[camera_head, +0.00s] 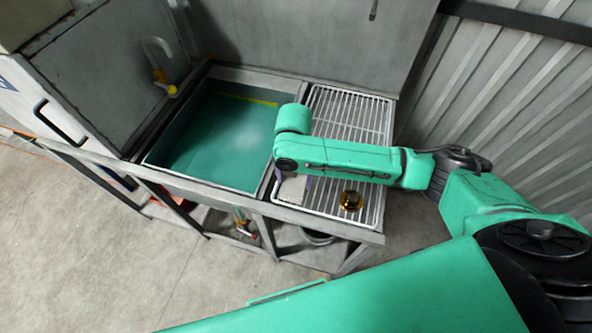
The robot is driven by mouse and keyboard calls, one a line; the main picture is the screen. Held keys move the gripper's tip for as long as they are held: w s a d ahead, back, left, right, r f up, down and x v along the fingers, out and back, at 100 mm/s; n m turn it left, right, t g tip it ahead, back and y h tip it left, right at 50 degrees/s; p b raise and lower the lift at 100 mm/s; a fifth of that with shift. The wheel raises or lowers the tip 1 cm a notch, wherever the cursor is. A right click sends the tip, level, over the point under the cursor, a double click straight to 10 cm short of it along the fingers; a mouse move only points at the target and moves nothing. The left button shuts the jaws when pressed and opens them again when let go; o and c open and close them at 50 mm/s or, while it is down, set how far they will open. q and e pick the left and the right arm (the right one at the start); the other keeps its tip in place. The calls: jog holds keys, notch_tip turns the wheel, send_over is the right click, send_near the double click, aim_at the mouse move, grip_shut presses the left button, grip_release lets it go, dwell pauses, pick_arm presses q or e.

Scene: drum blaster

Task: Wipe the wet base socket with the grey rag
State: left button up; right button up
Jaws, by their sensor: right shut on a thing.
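My right arm reaches in from the right over the wire drain rack (343,102). My right gripper (294,184) points down at the rack's left side and is mostly hidden under my wrist. A pale grey cloth, the grey rag (291,190), shows just below it, and the gripper is shut on it. My left gripper is not in view.
A basin (222,140) with a teal interior lies left of the rack. A yellow-tipped spout (172,90) stands at its back left. A grey metal frame edge (330,226) runs along the front. Corrugated wall (510,100) closes the right side.

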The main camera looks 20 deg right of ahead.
jog(key=shift+w+d, duration=0.6)
jog(key=shift+w, duration=0.35)
jog(key=shift+w+d, duration=0.6)
jog(key=shift+w, duration=0.35)
jog(key=shift+s+a+r+p, duration=0.15)
jog(key=shift+s+a+p, duration=0.3)
jog(key=shift+s+p, duration=0.35)
jog(key=shift+s+a+p, duration=0.6)
jog(key=shift+s+p, duration=0.1)
jog(key=shift+s, duration=0.25)
jog(key=shift+s+a, duration=0.15)
jog(key=shift+s, duration=0.05)
jog(key=shift+w, duration=0.1)
